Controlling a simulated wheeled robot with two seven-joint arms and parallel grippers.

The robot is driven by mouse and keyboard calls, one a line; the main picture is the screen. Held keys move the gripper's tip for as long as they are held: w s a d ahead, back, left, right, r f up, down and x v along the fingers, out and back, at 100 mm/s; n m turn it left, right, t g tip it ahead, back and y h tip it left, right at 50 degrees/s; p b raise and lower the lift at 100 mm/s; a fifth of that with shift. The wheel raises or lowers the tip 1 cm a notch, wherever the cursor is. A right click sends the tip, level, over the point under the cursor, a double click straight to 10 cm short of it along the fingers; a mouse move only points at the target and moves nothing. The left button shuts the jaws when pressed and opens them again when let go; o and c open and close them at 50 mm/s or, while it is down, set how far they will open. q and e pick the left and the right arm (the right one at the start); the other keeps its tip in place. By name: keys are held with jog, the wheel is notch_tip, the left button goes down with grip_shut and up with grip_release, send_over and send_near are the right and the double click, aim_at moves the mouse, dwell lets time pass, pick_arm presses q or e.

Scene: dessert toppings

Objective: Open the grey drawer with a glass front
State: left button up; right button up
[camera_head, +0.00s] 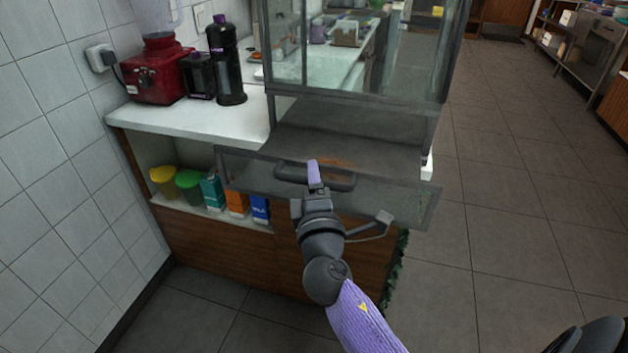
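The grey drawer (400,203) with a glass front sits below the glass case in the head view. Its front stands forward of the case, and a dark grey surface with a brownish patch shows behind its top edge, so it looks pulled out. A dark bar handle (338,182) runs along the upper part of the front.
The glass case (350,95) stands above the drawer. A red blender (158,75) and a black bottle (226,65) stand on the white counter (190,123). Tubs and cartons fill the shelf below. A tiled wall bounds the left; open floor (510,215) lies right.

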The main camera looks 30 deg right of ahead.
jog(key=b+v, duration=0.1)
jog(key=v, duration=0.9)
jog(key=shift+b, duration=0.3)
